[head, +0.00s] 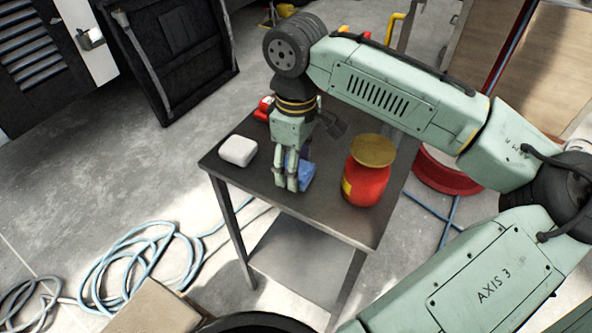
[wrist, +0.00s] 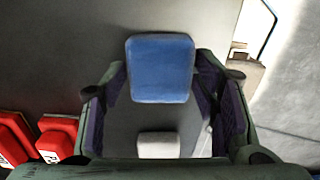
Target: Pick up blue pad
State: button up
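The blue pad (head: 308,174) lies on the dark table top (head: 325,208), just right of my gripper (head: 287,184) in the head view, partly hidden by the fingers. In the wrist view the blue pad (wrist: 160,68) shows as a rounded block near the fingertips, between the two fingers. My gripper points down over the table with its fingers spread apart. No contact with the pad shows. I cannot tell how high the fingertips are above the table.
A white block (head: 238,151) lies at the table's left edge; a white block also shows in the wrist view (wrist: 158,145). A red jar with a tan lid (head: 367,172) stands to the right. Red items (head: 264,108) lie at the back. Hoses (head: 140,265) coil on the floor.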

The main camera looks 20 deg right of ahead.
jog(key=c, duration=0.5)
jog(key=shift+r, duration=0.45)
jog(key=shift+s+a+r+b, duration=0.15)
jog(key=shift+s+r+b, duration=0.15)
jog(key=shift+r, duration=0.35)
jog(key=shift+s+a+r+b, duration=0.1)
jog(key=shift+s+r+b, duration=0.15)
jog(key=shift+r, duration=0.35)
jog(key=s+a+b, duration=0.1)
jog(key=s+a, duration=0.2)
jog(key=s, duration=0.3)
jog(key=s+a+r, duration=0.1)
jog(key=s+a, duration=0.2)
jog(key=s, duration=0.4)
jog(key=shift+s+a+r+b, duration=0.15)
jog(key=shift+a+r+b, duration=0.1)
jog(key=shift+r+b, duration=0.1)
jog(key=o, duration=0.4)
jog(key=c, duration=0.5)
